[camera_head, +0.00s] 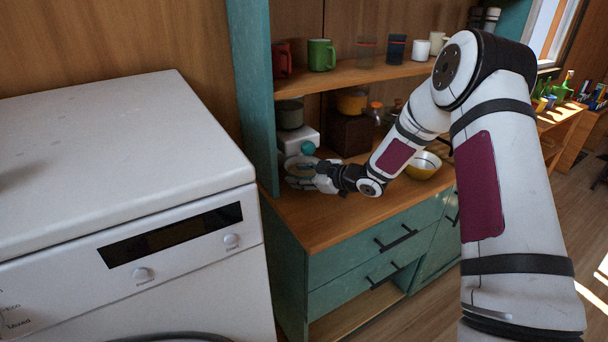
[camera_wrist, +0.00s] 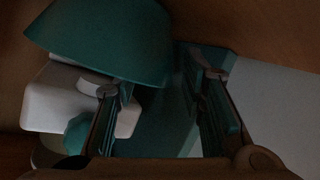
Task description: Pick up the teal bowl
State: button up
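The teal bowl (camera_wrist: 105,38) fills the upper left of the wrist view, close beyond the fingertips. In the head view my gripper (camera_head: 297,180) is low over the left end of the wooden counter (camera_head: 330,222). The bowl is hard to make out there, largely masked by my gripper.
A white appliance (camera_head: 297,139) with a teal round part (camera_head: 307,147) stands behind my gripper. A yellow-and-white bowl (camera_head: 423,166) sits further right. The teal side panel (camera_head: 254,90) and washing machine (camera_head: 120,170) bound the left. Mugs and cups line the shelf (camera_head: 350,76) above.

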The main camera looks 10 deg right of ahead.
jog(key=shift+x, duration=1.45)
jog(key=shift+c, duration=0.4)
grip_shut()
jog(key=shift+r, duration=0.15)
